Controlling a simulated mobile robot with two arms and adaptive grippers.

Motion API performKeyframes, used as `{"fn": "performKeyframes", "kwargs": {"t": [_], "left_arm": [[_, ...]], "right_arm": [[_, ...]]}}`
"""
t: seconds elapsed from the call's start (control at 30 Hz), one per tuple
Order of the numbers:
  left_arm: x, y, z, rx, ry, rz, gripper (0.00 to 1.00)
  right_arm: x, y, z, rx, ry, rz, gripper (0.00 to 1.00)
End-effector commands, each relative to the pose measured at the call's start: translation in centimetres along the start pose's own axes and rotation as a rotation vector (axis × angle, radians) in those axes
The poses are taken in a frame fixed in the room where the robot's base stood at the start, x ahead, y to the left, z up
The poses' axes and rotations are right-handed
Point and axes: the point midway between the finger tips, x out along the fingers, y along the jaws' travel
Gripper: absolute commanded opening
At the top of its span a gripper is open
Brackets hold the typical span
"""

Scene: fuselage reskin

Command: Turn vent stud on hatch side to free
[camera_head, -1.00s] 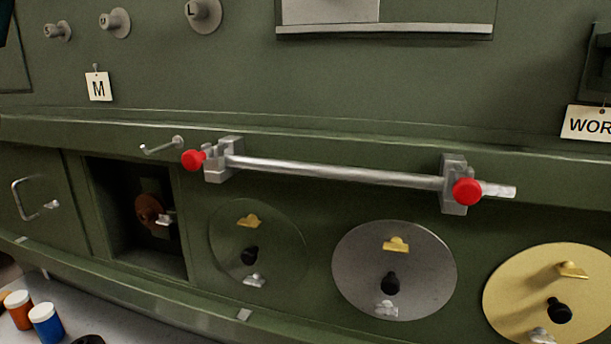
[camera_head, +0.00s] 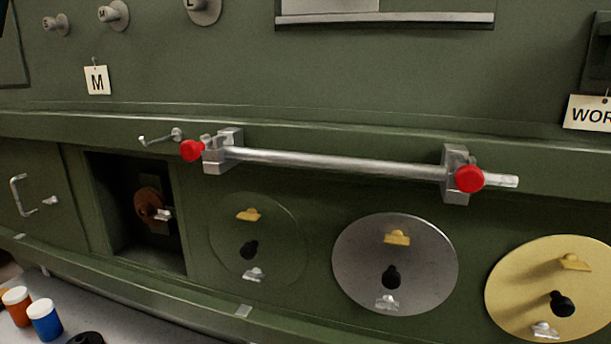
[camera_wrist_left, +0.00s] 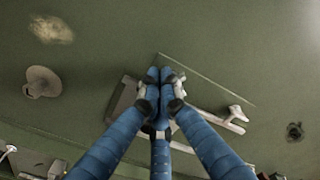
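The hatch-like green panel (camera_head: 60,225) with a wire handle (camera_head: 20,195) is at the left edge of the head view. A small silver stud (camera_head: 50,200) stands out beside the handle. A similar silver stud (camera_head: 163,214) sits by a brown round part (camera_head: 148,204) in the dark recess. I cannot tell which is the vent stud. In the left wrist view my left gripper (camera_wrist_left: 160,77) has its blue fingers drawn together, with nothing clearly between them. A grey plate and bar (camera_wrist_left: 215,120) lie behind the fingers on the green wall. My right gripper is not in view.
A metal bar (camera_head: 335,163) with red knobs (camera_head: 469,179) spans the ledge. Green (camera_head: 285,245), grey (camera_head: 352,266) and yellow (camera_head: 515,285) discs carry tabs and black knobs. Orange (camera_head: 17,308) and blue (camera_head: 44,322) white-capped jars stand at lower left. Pegs and an M tag (camera_head: 97,81) are above.

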Motion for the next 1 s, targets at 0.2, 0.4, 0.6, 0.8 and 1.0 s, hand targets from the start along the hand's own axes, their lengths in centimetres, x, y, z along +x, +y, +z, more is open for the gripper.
{"fn": "performKeyframes", "kwargs": {"t": [0.2, 0.4, 0.6, 0.8, 1.0], "left_arm": [[-0.1, 0.4, 0.6, -0.001, -0.002, -0.001, 0.0], [-1.8, 0.5, 0.6, -0.001, -0.002, -0.003, 0.0], [-4.3, 0.4, 0.6, -0.001, -0.002, -0.003, 0.0], [-5.9, 0.4, 0.6, -0.001, -0.002, -0.001, 0.0], [-6.0, 0.3, 0.7, -0.001, -0.001, 0.0, 0.0]], "right_arm": [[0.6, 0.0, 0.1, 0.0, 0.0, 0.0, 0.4], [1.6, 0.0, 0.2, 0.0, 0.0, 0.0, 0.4], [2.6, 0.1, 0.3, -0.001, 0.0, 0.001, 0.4], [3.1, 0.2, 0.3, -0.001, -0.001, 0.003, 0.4], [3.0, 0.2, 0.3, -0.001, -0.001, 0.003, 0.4]]}}
